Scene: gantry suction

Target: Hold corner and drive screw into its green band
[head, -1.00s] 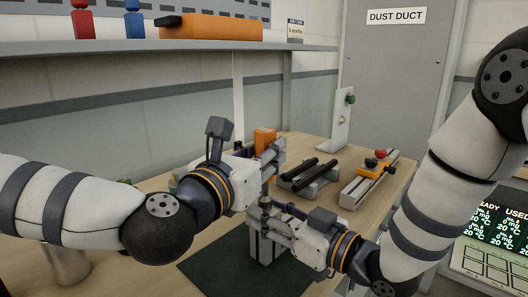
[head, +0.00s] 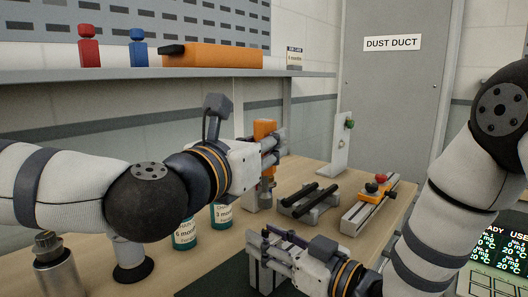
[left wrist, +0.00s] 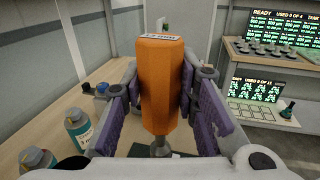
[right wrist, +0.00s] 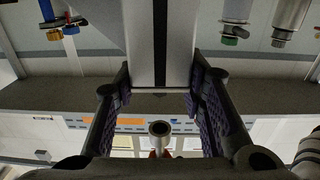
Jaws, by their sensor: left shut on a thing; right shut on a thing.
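My left gripper (head: 268,152) is shut on an orange driver (head: 264,128), which stands upright with its grey nose pointing down. The driver fills the middle of the left wrist view (left wrist: 160,85), between the purple finger pads. My right gripper (head: 268,243) is lower and nearer, shut on the grey slotted corner profile (right wrist: 140,40). The driver's nose is above and apart from the profile in the head view. A round grey end with a hole (right wrist: 160,129) shows beyond the profile in the right wrist view. I cannot make out the screw or the green band.
A dark green mat (head: 205,284) lies under the right gripper. Teal-labelled bottles (head: 185,232) and a metal canister (head: 57,270) stand at left. A black-barred rest (head: 310,200) and a rail with an orange slider (head: 372,195) stand at right.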

